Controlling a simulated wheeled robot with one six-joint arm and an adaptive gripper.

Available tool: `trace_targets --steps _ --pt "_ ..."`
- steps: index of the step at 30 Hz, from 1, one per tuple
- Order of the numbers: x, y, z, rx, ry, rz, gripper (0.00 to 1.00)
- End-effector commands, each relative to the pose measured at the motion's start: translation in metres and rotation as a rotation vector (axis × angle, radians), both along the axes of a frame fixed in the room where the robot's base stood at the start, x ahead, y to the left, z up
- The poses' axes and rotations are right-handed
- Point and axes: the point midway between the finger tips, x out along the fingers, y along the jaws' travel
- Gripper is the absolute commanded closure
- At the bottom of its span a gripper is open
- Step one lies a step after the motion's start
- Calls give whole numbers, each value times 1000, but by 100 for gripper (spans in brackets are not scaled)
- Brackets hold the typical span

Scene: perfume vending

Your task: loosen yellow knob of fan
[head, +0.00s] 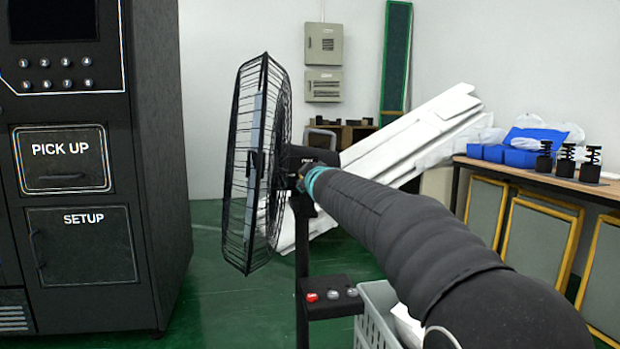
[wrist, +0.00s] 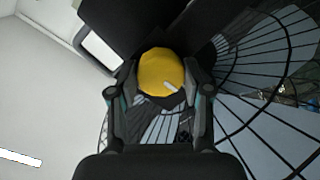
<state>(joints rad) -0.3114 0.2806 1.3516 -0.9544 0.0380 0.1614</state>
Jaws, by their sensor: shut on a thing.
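The black fan (head: 258,165) stands on a pole in the middle of the head view, its round cage seen nearly edge-on. The fan's wire cage (wrist: 270,75) fills the right of the wrist view. In the head view my arm reaches in from the lower right to behind the fan, and it hides the knob and my fingers.
A black vending machine (head: 90,240) stands at the left. A panel with a red button (head: 312,297) is on the fan's pole, beside a grey crate (head: 378,310). A table (head: 540,180) with blue bins (head: 510,152) and black springs is at the right. Green floor is clear left of the pole.

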Motion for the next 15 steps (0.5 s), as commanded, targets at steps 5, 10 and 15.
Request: trace_targets --steps 5,10,15 --pt "0 1 2 -6 -6 2 86" --pt "0 1 2 -6 -6 2 86" --pt "0 1 2 -7 -6 3 36"
